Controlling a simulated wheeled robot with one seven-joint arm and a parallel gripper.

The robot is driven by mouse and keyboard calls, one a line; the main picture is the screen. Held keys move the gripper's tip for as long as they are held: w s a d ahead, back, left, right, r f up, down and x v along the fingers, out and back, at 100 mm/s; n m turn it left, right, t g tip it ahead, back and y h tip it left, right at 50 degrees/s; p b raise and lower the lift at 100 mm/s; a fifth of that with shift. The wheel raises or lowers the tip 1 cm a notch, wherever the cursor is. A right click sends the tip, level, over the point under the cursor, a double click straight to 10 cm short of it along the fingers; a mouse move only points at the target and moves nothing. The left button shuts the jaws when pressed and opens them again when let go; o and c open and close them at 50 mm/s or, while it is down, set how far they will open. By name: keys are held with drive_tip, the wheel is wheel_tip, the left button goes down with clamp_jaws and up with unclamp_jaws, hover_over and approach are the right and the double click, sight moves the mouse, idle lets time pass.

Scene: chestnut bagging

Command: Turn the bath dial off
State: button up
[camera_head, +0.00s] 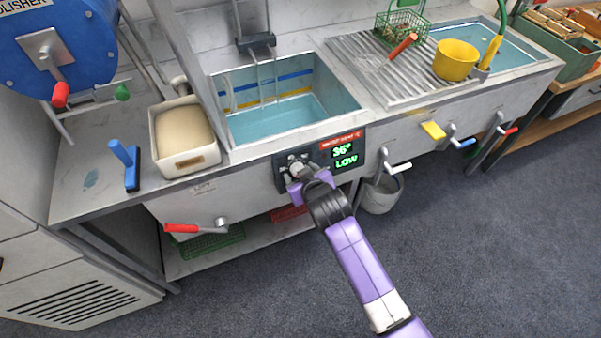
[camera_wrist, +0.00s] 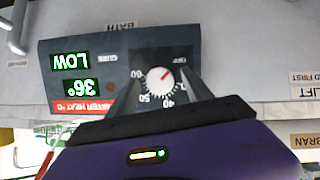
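The bath dial is a pale round knob (camera_wrist: 160,79) with a red pointer mark, on a dark control panel (camera_wrist: 85,72) that appears upside down in the wrist view. Its pointer slants to the upper right, roughly toward a small label that seems to read OFF. Numbers such as 40 and 50 ring it below. The panel display (camera_head: 345,153) reads 36° and LOW in the head view. My gripper (camera_wrist: 160,76) is at the panel, its two dark fingers apart on either side of the knob. Narrow gaps seem to show; contact is unclear. In the head view my gripper (camera_head: 298,180) partly hides the dial.
The panel sits on the front of a water-filled basin (camera_head: 345,98). A red-handled lever (camera_head: 182,229) sticks out at left and a white-handled lever (camera_head: 398,168) at right. A grey bucket (camera_head: 380,194) stands below. A tub (camera_head: 184,138) stands on the counter. Open floor lies in front.

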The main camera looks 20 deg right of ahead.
drive_tip(key=v, duration=0.7)
drive_tip(key=shift+s+r, duration=0.25)
drive_tip(key=shift+s, duration=0.05)
idle(0.4)
wheel_tip(320, 180, up, 8)
drive_tip(key=s+a+t+y, duration=0.1)
drive_tip(key=s+t, duration=0.1)
drive_tip(key=t, duration=0.2)
drive_tip(key=s+r, duration=0.2)
drive_tip(key=s, duration=1.5)
drive_tip(key=s+d+r+m, duration=0.1)
drive_tip(key=s+r, duration=0.2)
drive_tip(key=s, duration=1.5)
drive_tip(key=shift+s+d+r, duration=0.2)
drive_tip(key=shift+d, duration=0.05)
